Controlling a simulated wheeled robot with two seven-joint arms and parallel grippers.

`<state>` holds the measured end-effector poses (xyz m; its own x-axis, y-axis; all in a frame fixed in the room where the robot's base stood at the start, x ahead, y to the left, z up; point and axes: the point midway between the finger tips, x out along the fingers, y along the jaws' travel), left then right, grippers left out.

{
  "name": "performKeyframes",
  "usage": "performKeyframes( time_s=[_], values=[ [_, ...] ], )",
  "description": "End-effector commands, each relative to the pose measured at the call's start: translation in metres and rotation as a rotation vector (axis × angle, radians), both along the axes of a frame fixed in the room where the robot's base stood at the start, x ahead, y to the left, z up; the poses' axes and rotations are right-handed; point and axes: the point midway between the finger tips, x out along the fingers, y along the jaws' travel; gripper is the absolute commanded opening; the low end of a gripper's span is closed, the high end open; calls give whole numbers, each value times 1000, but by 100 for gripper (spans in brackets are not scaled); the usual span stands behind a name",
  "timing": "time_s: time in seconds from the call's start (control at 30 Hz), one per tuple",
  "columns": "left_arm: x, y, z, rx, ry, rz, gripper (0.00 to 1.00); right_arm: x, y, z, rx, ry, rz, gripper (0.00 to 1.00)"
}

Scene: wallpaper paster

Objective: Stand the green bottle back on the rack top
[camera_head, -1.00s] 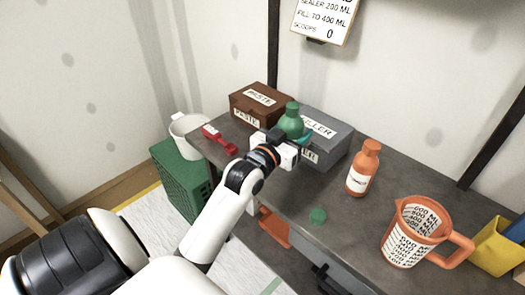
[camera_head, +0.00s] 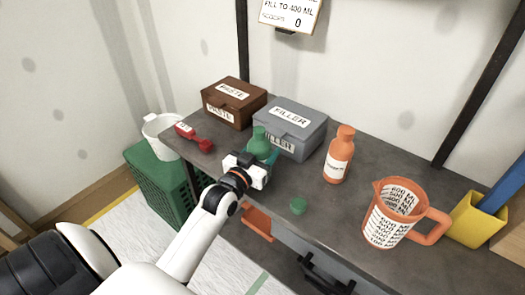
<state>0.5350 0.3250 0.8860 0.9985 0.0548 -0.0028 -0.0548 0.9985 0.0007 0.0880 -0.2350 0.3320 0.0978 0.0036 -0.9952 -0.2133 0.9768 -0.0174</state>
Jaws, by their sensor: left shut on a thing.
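The green bottle (camera_head: 259,139) is in my left gripper (camera_head: 265,160), just in front of the left part of the grey filler box. It looks upright; its lower part is hidden behind the gripper. I cannot tell whether its base touches the surface. My left gripper is shut on it, its arm coming in from the lower left. The dark grey rack top (camera_head: 335,212) runs from the boxes to the right. My right gripper is not in view.
A brown paste box (camera_head: 234,104) and the grey filler box (camera_head: 289,131) stand at the back. A red scoop (camera_head: 194,137) lies at left. An orange bottle (camera_head: 339,156), an orange measuring jug (camera_head: 390,218) and a yellow container (camera_head: 468,222) stand to the right.

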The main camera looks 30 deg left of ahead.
Motion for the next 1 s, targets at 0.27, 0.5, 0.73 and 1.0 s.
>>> performKeyframes(
  time_s=[0.27,0.5,0.73,1.0],
  values=[
    [0,0,-3,-1,0,0,69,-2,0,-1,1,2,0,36],
    [0,0,-3,0,0,0,78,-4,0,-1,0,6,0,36],
    [-7,0,-1,0,3,0,78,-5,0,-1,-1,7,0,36],
    [-61,-3,-2,0,5,0,78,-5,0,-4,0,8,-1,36]
  ],
)
